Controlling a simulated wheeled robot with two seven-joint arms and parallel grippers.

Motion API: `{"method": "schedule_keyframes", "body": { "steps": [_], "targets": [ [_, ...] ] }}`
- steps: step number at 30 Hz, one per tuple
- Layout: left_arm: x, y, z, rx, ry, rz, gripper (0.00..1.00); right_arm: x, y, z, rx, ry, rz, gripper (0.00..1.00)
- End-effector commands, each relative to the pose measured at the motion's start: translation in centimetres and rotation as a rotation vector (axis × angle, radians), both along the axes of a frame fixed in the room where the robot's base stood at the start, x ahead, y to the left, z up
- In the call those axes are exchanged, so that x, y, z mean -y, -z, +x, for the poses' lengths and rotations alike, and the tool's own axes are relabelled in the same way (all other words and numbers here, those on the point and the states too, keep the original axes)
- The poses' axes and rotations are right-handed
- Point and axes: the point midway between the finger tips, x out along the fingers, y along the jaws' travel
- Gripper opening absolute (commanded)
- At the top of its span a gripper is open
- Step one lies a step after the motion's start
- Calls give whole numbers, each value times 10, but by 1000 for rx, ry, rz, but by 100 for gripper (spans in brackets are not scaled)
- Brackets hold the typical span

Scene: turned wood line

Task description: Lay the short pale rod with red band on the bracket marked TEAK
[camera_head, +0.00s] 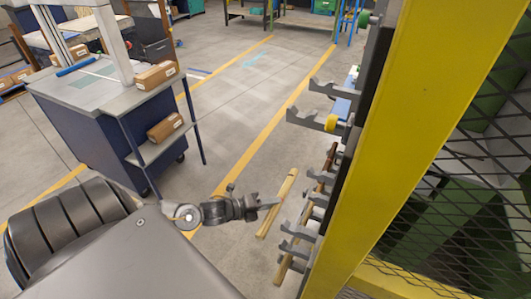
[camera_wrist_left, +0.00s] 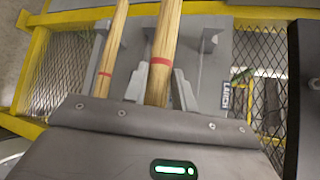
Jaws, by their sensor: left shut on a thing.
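My left gripper (camera_head: 272,204) is shut on a pale rod (camera_head: 286,187), which slants through open air just left of the rack. In the left wrist view the held rod (camera_wrist_left: 167,35) has a red band and passes between the fingers (camera_wrist_left: 160,92). A second pale rod with a red band (camera_wrist_left: 113,40) lies to its left there, apart from it. A bracket label (camera_wrist_left: 226,96) right of the held rod seems to read LARCH. I cannot make out a TEAK label in either view. My right gripper is not in view.
Grey hooked brackets (camera_head: 299,231) stick out leftward from the rack beside a yellow post (camera_head: 396,120). A dark rod (camera_head: 328,165) and another pale rod (camera_head: 284,266) are at the lower brackets. A blue cart (camera_head: 95,125) with boxes stands left; floor between is clear.

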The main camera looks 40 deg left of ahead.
Motion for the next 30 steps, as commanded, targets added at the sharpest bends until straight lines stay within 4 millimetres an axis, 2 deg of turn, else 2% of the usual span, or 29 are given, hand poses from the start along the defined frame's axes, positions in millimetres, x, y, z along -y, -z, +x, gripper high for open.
{"method": "schedule_keyframes", "body": {
  "steps": [5, 24, 30],
  "targets": [
    [20, 0, 6, 2, 2, -3, 1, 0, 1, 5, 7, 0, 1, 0],
    [87, 3, 23, 3, 4, -3, 1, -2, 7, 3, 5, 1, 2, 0],
    [86, 22, 23, 0, 3, 0, 1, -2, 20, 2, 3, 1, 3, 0]
  ]
}}
